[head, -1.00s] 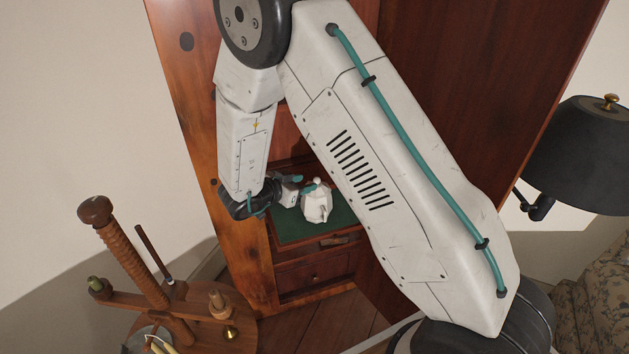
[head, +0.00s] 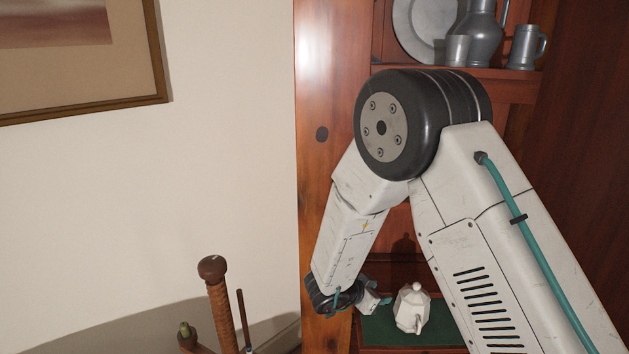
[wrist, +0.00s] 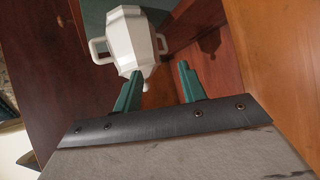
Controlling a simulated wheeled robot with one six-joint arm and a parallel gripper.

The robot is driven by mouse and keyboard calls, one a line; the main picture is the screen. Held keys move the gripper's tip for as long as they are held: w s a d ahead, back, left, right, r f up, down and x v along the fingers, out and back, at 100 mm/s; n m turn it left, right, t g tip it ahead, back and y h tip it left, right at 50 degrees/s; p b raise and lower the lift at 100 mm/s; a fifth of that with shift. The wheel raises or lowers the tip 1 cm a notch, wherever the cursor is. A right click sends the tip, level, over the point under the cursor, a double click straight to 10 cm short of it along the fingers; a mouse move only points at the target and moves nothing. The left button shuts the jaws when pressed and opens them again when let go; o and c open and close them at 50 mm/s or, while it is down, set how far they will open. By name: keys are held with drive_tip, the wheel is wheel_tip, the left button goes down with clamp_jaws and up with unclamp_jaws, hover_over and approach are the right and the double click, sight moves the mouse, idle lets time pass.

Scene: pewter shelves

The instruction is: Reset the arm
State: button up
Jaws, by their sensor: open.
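My gripper (head: 378,300) is at the left of the green-lined shelf in the cabinet, beside a white faceted pot (head: 412,308). In the wrist view my gripper (wrist: 159,80) is open, with two teal fingers apart. The white pot (wrist: 131,40) shows just beyond the fingertips, with a handle at its left side. The left finger overlaps the pot's lower edge in that view; I cannot tell whether they touch.
The wooden cabinet's left side (head: 318,200) stands close to my forearm. An upper shelf holds a pewter plate (head: 420,28), a jug (head: 480,35), a cup (head: 457,50) and a tankard (head: 527,46). A wooden spindle stand (head: 222,300) is at lower left. A framed picture (head: 80,50) hangs on the wall.

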drive_tip(key=a+n+y, duration=0.4)
drive_tip(key=a+y, duration=0.4)
drive_tip(key=a, duration=0.2)
drive_tip(key=s+a+r+n+g+y, duration=0.25)
drive_tip(key=s+r+n+y, duration=0.25)
drive_tip(key=s+r, duration=0.3)
drive_tip(key=s+d+r+n+h, duration=0.1)
drive_tip(key=s+d+r, duration=0.5)
drive_tip(key=s, duration=0.3)
drive_tip(key=s+d+r+n+g+h, duration=0.1)
drive_tip(key=s+d+r, duration=0.5)
drive_tip(key=s, duration=0.3)
drive_tip(key=s+d+r+n+g+h, duration=0.1)
drive_tip(key=s+d+r, duration=0.6)
drive_tip(key=s+r, duration=0.1)
drive_tip(key=shift+s, duration=0.7)
drive_tip(key=shift+d+r, duration=0.1)
